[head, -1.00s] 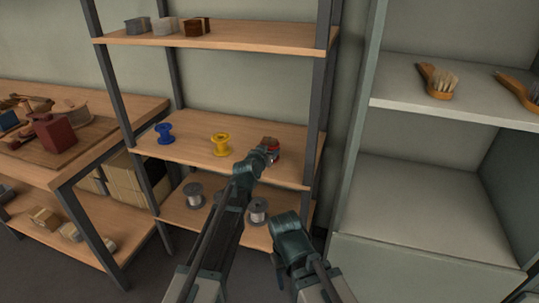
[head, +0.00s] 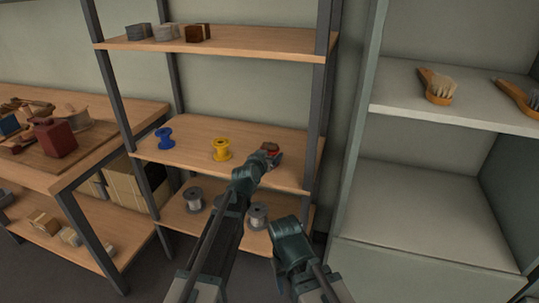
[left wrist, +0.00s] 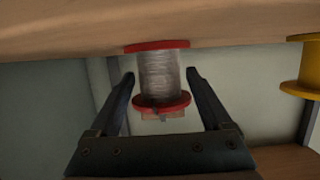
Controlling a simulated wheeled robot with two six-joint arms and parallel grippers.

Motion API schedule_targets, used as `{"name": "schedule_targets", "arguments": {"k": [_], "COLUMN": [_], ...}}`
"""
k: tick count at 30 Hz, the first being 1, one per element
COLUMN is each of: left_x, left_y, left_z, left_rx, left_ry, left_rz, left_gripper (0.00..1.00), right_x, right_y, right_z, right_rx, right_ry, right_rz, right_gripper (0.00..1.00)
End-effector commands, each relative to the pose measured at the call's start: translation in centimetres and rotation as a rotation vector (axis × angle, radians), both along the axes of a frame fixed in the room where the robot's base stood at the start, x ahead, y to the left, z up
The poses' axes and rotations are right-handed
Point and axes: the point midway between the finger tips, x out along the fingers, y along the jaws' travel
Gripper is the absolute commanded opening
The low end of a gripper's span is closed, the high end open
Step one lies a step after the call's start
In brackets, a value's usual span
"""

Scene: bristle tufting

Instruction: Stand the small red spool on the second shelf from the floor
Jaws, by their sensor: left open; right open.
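The small red spool (left wrist: 162,75), with red flanges and grey winding, stands on its end against a wooden shelf board in the left wrist view, which shows the scene upside down. In the head view the spool (head: 271,151) is mostly hidden at the right of the middle shelf (head: 190,157), one above the lowest visible. My left gripper (head: 266,161) is open; its fingertips (left wrist: 160,73) lie either side of the spool with gaps showing. My right gripper (head: 287,232) is lower and in front of the shelving; its fingertips are hard to make out.
A yellow spool (head: 221,149) and a blue spool (head: 164,137) stand left on the same shelf. Grey spools (head: 193,199) stand on the shelf below. Blocks (head: 197,33) lie on the shelf above. A dark upright post (head: 318,110) is close on the right.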

Motion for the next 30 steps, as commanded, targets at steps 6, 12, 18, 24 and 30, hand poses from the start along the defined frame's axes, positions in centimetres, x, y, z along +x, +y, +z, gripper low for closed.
{"name": "schedule_targets", "arguments": {"k": [6, 12, 18, 24, 30], "left_x": [-3.6, -7.5, -10.1, -10.4, -10.3], "left_y": [1.1, 2.4, 3.3, 3.4, 3.4], "left_z": [1.3, 2.6, 3.3, 3.4, 3.3], "left_rx": [0.000, 0.000, 0.001, 0.000, 0.000], "left_ry": [0.000, 0.000, 0.001, 0.000, 0.000], "left_rz": [0.000, 0.000, 0.001, 0.000, 0.000], "left_gripper": [0.83, 0.83, 0.83, 0.83, 0.83], "right_x": [0.0, 0.0, 0.0, 0.0, 0.0], "right_y": [0.0, 0.0, 0.0, 0.0, 0.0], "right_z": [1.3, 2.6, 3.4, 3.4, 3.3], "right_rx": [0.000, 0.000, 0.000, 0.000, 0.000], "right_ry": [0.000, 0.000, 0.000, 0.000, 0.000], "right_rz": [0.000, 0.000, 0.000, 0.000, 0.000], "right_gripper": [0.60, 0.60, 0.60, 0.60, 0.60]}}
